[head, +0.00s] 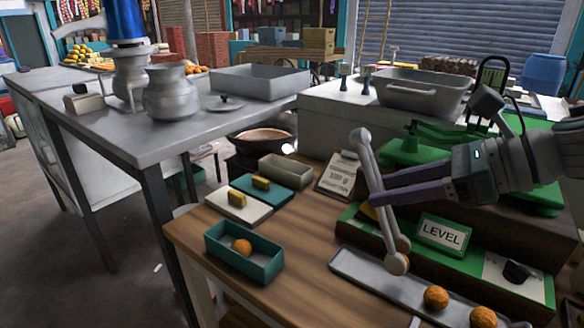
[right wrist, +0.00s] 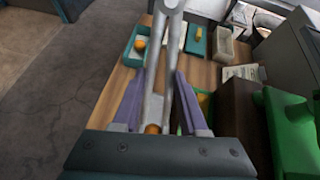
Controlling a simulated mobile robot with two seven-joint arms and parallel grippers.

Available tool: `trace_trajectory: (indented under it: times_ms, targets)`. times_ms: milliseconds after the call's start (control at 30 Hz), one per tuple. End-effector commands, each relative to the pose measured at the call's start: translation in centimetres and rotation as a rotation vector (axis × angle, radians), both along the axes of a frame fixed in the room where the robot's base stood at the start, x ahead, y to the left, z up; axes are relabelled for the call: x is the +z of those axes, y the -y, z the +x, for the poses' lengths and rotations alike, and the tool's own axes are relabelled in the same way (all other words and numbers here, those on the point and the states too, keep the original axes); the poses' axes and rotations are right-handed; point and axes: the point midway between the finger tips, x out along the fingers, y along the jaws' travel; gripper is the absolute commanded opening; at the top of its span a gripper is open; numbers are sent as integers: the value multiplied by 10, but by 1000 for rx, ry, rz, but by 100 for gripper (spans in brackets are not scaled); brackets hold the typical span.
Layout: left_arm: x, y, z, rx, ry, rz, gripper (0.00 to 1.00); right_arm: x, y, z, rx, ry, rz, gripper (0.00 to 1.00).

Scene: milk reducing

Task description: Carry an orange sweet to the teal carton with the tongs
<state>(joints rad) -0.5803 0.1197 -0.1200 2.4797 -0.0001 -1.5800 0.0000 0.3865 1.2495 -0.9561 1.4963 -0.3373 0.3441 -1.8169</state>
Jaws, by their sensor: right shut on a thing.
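My right gripper (head: 376,188) is shut on the pale grey tongs (head: 369,165), which slant across the head view with rounded ends at top and bottom. In the right wrist view the tongs (right wrist: 160,75) stretch away from my fingers. The teal carton (head: 268,268) stands on the wooden table, left of the tongs, with one orange sweet (head: 242,246) in it. Two more orange sweets, a nearer one (head: 483,317) and another (head: 435,297), lie in the grey tray (head: 360,268). My left gripper is out of view.
A green scale (head: 408,155) with a LEVEL sign (head: 444,233) stands at the right. Behind the carton are a white board (head: 232,209) and a teal board (head: 283,197) with yellow blocks, a small tray (head: 286,170) and a printed card (head: 338,175). Wood between carton and tray is clear.

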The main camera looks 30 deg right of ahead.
Motion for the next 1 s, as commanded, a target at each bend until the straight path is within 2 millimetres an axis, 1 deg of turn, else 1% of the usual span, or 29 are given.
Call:
trace_trajectory:
  times_ms: [33, 600, 733, 1000]
  targets:
    - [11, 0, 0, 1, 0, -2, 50, 12, 0, 0, 0, 2, 0, 0]
    - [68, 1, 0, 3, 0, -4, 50, 79, 0, 0, 0, 0, 0, 0]
    - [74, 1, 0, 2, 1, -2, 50, 87, 0, 0, 0, 1, -1, 0]
    - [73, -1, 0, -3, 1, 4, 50, 87, 0, 0, 0, 1, -1, 0]
